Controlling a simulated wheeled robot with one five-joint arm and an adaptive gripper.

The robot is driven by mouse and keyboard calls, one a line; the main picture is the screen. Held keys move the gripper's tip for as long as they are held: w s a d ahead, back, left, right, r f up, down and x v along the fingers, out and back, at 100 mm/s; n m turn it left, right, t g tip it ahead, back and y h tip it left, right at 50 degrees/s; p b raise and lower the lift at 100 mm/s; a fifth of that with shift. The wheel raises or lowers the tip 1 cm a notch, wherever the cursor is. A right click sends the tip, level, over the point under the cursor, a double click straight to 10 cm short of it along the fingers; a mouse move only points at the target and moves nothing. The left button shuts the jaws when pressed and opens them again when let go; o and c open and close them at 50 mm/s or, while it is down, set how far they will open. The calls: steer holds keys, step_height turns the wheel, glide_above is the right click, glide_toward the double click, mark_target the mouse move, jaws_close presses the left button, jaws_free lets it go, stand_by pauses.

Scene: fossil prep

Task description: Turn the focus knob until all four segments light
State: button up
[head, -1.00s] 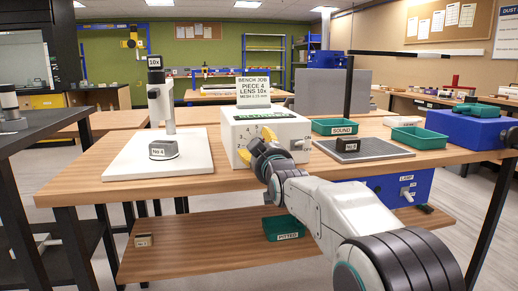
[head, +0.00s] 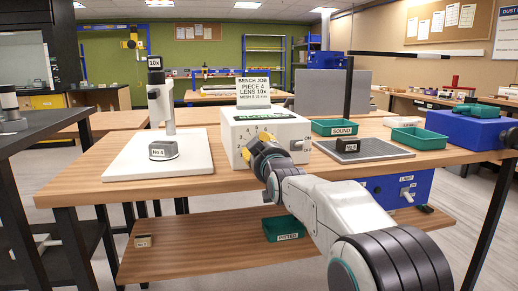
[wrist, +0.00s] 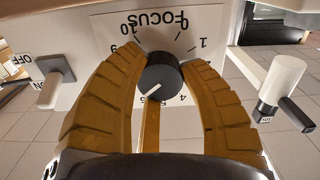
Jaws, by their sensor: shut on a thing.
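The focus knob (wrist: 163,76) is a black round knob with a white pointer line, on the white front of the box (head: 236,132). In the wrist view its line points to the lower left, away from the 0 at the top of the dial. My gripper (wrist: 163,72) is shut on the knob, one yellow finger on each side. In the head view my gripper (head: 258,141) covers the knob and part of the dial. Green shows on the box top in the head view, but I cannot tell how many segments are lit.
An on/off switch (wrist: 54,82) sits beside the dial. The 10x microscope (head: 160,95) stands on a white base to the left, with the No 4 block (head: 163,150) on it. Green trays (head: 417,138) are to the right.

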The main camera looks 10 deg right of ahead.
steer(key=shift+r, duration=0.1)
steer(key=c, duration=0.4)
steer(key=shift+n+b, duration=0.55)
steer(key=shift+n, duration=1.65)
steer(key=shift+r, duration=0.1)
steer(key=o, duration=1.2)
steer(key=shift+s, duration=0.1)
steer(key=s, duration=1.1)
steer(key=shift+s, duration=0.4)
